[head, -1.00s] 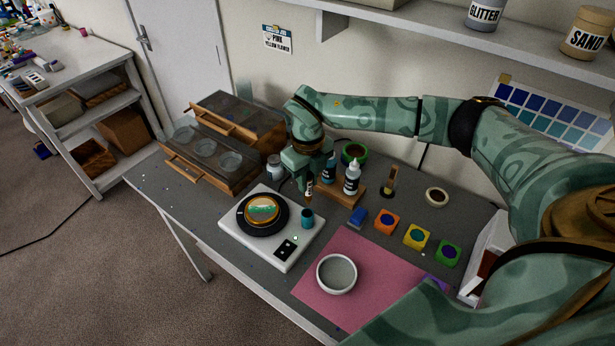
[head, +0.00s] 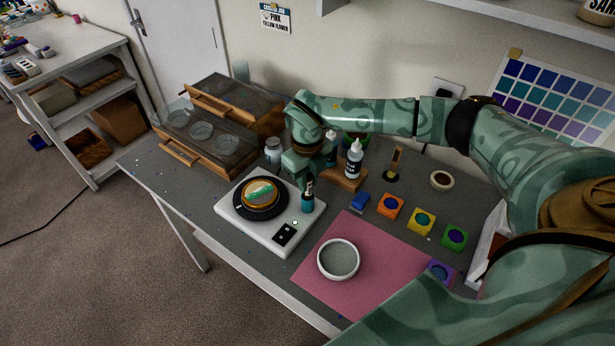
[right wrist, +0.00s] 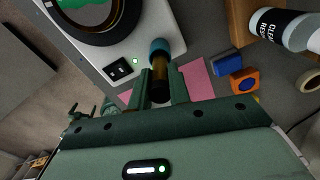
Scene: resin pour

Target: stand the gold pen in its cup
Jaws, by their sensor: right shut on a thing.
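My right gripper (head: 308,180) is shut on the gold pen (right wrist: 160,75), a dark gold-brown cylinder held upright between its fingers. The teal cup (head: 307,206) stands at the right edge of the white scale, directly below the gripper. It also shows in the right wrist view (right wrist: 159,47), in line with the pen. The pen's lower end is at the cup's mouth. I cannot tell how far it is inside.
The white scale (head: 240,222) carries a black disc with a round piece. A wooden block with a white bottle (head: 354,160) stands right of the gripper. A white bowl (head: 338,259) sits on the pink mat (head: 385,278). Several coloured blocks and a dark-based amber holder (head: 395,163) are further right.

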